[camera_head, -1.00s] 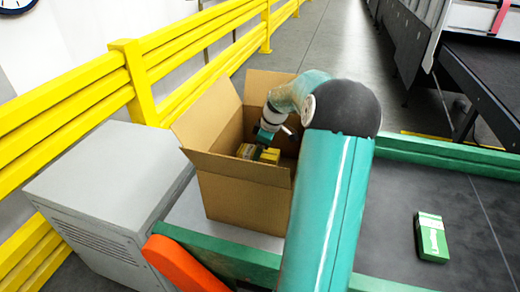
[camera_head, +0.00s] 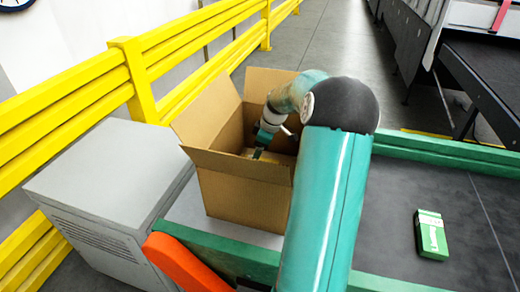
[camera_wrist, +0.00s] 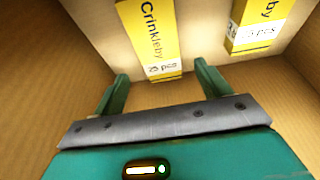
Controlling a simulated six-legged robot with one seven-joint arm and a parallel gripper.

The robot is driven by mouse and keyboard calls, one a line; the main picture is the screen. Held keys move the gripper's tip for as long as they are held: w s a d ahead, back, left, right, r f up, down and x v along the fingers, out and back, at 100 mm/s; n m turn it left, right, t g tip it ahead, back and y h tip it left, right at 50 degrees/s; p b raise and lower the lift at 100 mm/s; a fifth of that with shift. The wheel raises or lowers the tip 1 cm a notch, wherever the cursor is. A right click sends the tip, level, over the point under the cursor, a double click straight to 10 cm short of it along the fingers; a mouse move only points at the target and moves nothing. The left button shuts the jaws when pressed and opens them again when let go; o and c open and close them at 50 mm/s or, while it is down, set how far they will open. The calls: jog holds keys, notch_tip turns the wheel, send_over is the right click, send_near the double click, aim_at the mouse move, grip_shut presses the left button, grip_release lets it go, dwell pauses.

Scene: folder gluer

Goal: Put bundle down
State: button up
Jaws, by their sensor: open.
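In the head view my gripper (camera_head: 259,153) reaches down into the box, and the front wall and flap hide most of what is inside.
A green carton (camera_head: 431,235) lies on the dark belt (camera_head: 385,215) at right. A grey cabinet (camera_head: 105,185) stands left of the box. A yellow guard rail (camera_head: 95,75) runs behind them. The box's flaps are open around my arm.

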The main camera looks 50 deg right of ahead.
jog(key=v, duration=1.3)
jog(key=shift+w+a+r, duration=0.1)
jog(key=shift+w, duration=0.05)
jog(key=shift+c, duration=0.3)
dwell(0.3)
